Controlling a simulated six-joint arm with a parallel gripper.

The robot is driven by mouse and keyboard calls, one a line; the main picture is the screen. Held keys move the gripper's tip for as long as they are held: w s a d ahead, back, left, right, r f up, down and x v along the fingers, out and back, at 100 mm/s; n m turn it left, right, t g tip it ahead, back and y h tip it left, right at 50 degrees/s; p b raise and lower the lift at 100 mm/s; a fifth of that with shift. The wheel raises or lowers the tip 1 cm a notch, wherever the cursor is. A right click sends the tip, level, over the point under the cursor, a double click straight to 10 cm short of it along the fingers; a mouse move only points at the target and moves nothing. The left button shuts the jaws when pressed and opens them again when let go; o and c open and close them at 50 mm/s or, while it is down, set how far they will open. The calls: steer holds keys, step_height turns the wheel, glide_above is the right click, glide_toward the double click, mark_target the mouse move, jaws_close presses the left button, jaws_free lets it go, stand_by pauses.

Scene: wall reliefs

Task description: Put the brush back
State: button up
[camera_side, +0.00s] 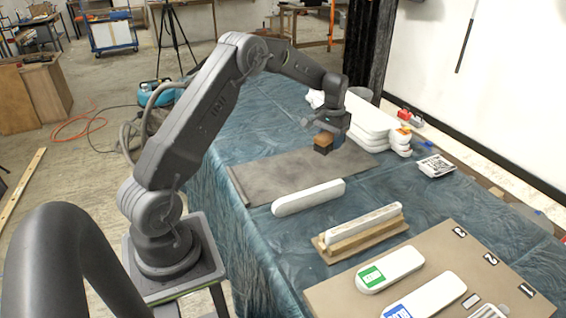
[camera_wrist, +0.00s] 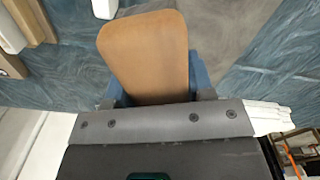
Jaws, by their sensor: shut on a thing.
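My gripper (camera_side: 333,127) is at the far part of the table, above the far right end of the grey mat (camera_side: 265,172). It is shut on the brush (camera_side: 323,138), a small block with a tan wooden top and a dark underside. In the wrist view, the brush's flat tan back (camera_wrist: 146,52) fills the space between the blue fingers of my gripper (camera_wrist: 152,84). The brush's underside is hidden there. I cannot tell whether the brush touches the mat.
White slabs are stacked (camera_side: 372,128) right beside my gripper. A long white piece (camera_side: 308,197) lies at the mat's near edge, another (camera_side: 362,223) on a wooden cradle (camera_side: 335,250). A numbered tan board (camera_side: 340,291) holds labelled white pieces. A printed card (camera_side: 436,166) lies right. The mat's middle is clear.

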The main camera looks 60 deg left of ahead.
steer(key=s+a+f+n, duration=0.2)
steer(key=s+a+n, duration=0.3)
steer(key=s+a, duration=1.4)
glide_above(282, 162)
step_height(282, 162, down, 7)
steer(key=shift+a+r, duration=0.1)
steer(key=shift+r, duration=0.05)
steer(key=shift+f, duration=2.05)
steer(key=shift+f, duration=0.15)
steer(key=o, duration=0.9)
